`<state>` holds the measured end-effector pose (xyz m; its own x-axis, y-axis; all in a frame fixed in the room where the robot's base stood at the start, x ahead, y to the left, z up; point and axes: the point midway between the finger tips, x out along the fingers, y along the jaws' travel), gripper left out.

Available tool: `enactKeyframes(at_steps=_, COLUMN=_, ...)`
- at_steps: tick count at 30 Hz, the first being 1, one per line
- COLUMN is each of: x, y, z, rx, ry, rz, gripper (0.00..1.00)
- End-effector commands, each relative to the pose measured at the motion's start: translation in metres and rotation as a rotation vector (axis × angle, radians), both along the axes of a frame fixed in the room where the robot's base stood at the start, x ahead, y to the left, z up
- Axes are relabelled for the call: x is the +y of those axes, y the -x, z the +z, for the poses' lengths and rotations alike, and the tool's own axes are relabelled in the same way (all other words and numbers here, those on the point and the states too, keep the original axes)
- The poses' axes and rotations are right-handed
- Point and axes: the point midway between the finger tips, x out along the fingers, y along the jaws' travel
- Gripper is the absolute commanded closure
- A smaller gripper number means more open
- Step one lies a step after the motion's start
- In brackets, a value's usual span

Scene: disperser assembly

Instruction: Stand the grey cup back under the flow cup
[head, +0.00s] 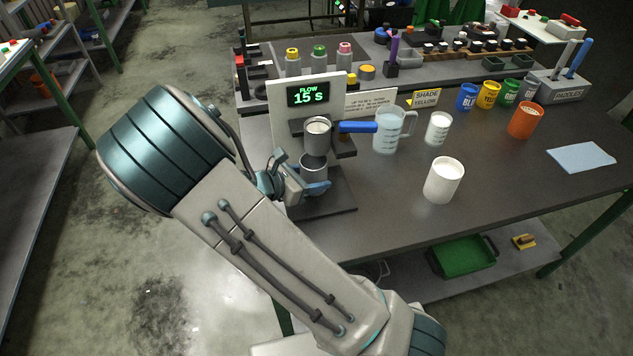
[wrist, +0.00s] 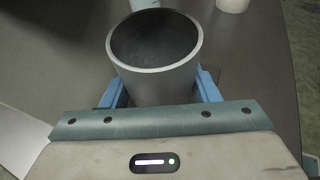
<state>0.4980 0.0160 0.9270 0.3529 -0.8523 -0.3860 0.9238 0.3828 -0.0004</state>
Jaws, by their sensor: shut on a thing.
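The grey cup (wrist: 155,55) is held upright between the blue fingers of my gripper (wrist: 163,90) in the wrist view. Its dark inside looks empty. In the head view the grey cup (head: 313,168) is below the flow cup (head: 317,137), over the dark base of the flow stand (head: 330,200). My gripper (head: 316,188) reaches it from the left and is shut on it. Whether the cup's bottom touches the base is hidden by the gripper. The flow cup sits in the stand's bracket, with a blue handle (head: 357,127) to its right.
A clear measuring jug (head: 390,132) stands just right of the stand. Two white cups (head: 443,180) (head: 438,129) and an orange cup (head: 525,120) are further right. Several paint tins (head: 488,95) line the back. The table's front right is clear.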

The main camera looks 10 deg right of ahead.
Motion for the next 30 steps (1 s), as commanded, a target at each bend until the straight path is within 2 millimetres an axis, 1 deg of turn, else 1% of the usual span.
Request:
enactKeyframes(at_steps=3, x=-0.014, y=-0.005, z=0.001, rx=0.001, ry=0.002, rz=-0.004, gripper=0.72)
enactKeyframes(at_steps=9, x=-0.012, y=-0.005, z=-0.026, rx=0.002, ry=0.003, rz=0.001, gripper=0.72)
enactKeyframes(at_steps=12, x=-0.011, y=-0.005, z=-0.033, rx=0.0, ry=0.001, rz=0.0, gripper=0.72)
enactKeyframes(at_steps=22, x=-0.011, y=-0.005, z=-0.036, rx=-0.001, ry=0.0, rz=0.0, gripper=0.72)
enactKeyframes(at_steps=26, x=-0.012, y=-0.005, z=-0.04, rx=-0.001, ry=0.0, rz=0.0, gripper=0.72)
enactKeyframes(at_steps=27, x=-0.011, y=-0.005, z=-0.039, rx=-0.001, ry=0.0, rz=0.0, gripper=0.34)
enactKeyframes(at_steps=28, x=-0.011, y=-0.005, z=-0.039, rx=-0.001, ry=0.0, rz=0.0, gripper=0.26)
enactKeyframes(at_steps=29, x=-0.011, y=-0.005, z=-0.039, rx=-0.001, ry=0.0, rz=0.0, gripper=0.23)
enactKeyframes(at_steps=30, x=-0.011, y=-0.005, z=-0.039, rx=-0.001, ry=0.0, rz=0.0, gripper=0.23)
